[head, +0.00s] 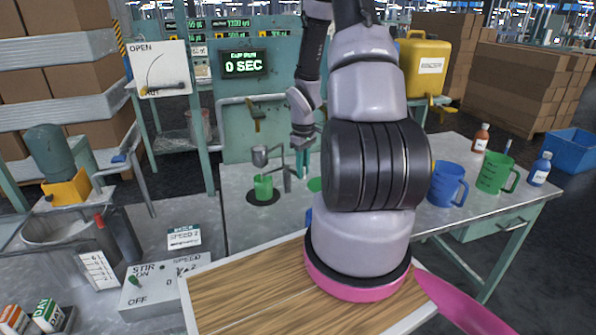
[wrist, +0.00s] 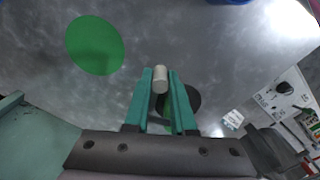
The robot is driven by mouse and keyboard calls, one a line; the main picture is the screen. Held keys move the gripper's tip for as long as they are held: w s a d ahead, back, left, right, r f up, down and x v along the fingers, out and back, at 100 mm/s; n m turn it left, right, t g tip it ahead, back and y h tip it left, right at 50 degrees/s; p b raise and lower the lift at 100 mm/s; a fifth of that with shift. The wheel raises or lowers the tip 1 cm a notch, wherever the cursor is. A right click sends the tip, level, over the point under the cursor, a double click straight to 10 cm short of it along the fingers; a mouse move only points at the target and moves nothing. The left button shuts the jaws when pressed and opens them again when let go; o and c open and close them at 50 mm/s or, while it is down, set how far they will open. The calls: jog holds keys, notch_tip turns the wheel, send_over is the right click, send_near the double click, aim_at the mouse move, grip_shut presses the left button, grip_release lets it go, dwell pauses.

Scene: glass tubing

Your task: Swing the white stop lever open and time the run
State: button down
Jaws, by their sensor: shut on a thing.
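My gripper (head: 302,162) is low over the metal bench, just right of the grey flow cup (head: 260,157) on its stand. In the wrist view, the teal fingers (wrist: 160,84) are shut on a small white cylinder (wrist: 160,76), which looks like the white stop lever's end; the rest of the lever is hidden. A green beaker (head: 263,188) stands on a black disc (head: 262,200) under the cup. In the wrist view, the fingers cover much of the disc (wrist: 208,101). The run display (head: 245,64) reads 0 SEC.
A flat green disc (head: 316,185) lies right of the stand, partly behind my arm. A blue jug (head: 446,185), a green jug (head: 494,174) and bottles stand at the bench's right. A panel marked OPEN (head: 160,68) hangs at left, and a stir switch box (head: 162,286) stands at front left.

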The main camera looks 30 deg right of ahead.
jog(key=shift+w+d+n, duration=0.25)
jog(key=shift+d+n, duration=0.35)
jog(key=shift+d, duration=0.05)
jog(key=shift+w+d+n, duration=0.25)
jog(key=shift+d+n, duration=0.35)
jog(key=shift+d, duration=0.05)
jog(key=c, duration=0.8)
grip_release()
jog(key=shift+o, duration=0.2)
notch_tip(320, 180, up, 11)
jog(key=shift+f, duration=0.1)
